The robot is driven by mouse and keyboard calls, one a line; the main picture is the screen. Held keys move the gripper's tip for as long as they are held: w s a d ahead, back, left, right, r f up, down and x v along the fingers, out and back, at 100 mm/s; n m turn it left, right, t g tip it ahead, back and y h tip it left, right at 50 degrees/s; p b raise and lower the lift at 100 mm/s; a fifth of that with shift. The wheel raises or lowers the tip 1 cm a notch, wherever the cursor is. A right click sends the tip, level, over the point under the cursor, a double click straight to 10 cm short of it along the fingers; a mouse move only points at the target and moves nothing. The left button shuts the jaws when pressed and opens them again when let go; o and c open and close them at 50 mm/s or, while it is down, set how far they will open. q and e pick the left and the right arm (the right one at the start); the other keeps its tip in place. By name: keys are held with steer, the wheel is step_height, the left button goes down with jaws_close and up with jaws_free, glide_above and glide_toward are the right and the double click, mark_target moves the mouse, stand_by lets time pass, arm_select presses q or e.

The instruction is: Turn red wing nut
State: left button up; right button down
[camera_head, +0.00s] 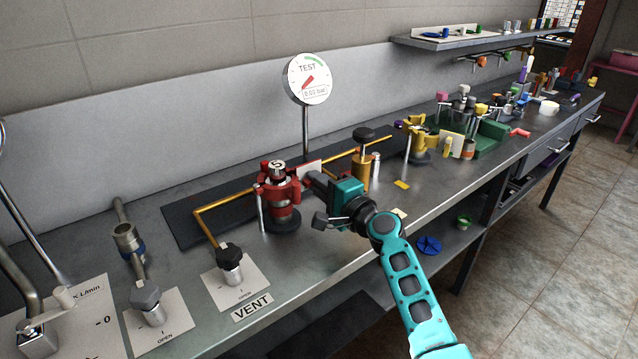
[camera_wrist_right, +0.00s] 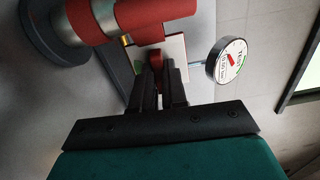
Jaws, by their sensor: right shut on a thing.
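The red clamp-like fitting (camera_head: 280,190), with a round cap marked 5, stands on a dark round base on the bench. In the right wrist view its red body (camera_wrist_right: 150,12) lies at the top. My right gripper (camera_head: 308,177) reaches it from the right. In the wrist view the dark fingers (camera_wrist_right: 160,72) are closed together on a small red part, the red wing nut (camera_wrist_right: 157,58), at the fitting's side. The fingers hide most of the wing nut. A white plate (camera_wrist_right: 172,50) stands just behind it. My left gripper is not in view.
A TEST gauge (camera_head: 307,78) on a post stands behind. A brass cylinder with a black knob (camera_head: 363,134) is close to the right of my gripper. Yellow and green fittings (camera_head: 422,138) crowd the bench farther right.

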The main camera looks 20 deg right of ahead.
steer(key=shift+r+m+p, duration=0.1)
steer(key=shift+m+p, duration=1.25)
steer(key=shift+m, duration=7.25)
steer(key=c, duration=1.2)
jaws_free()
steer(key=shift+o, duration=0.2)
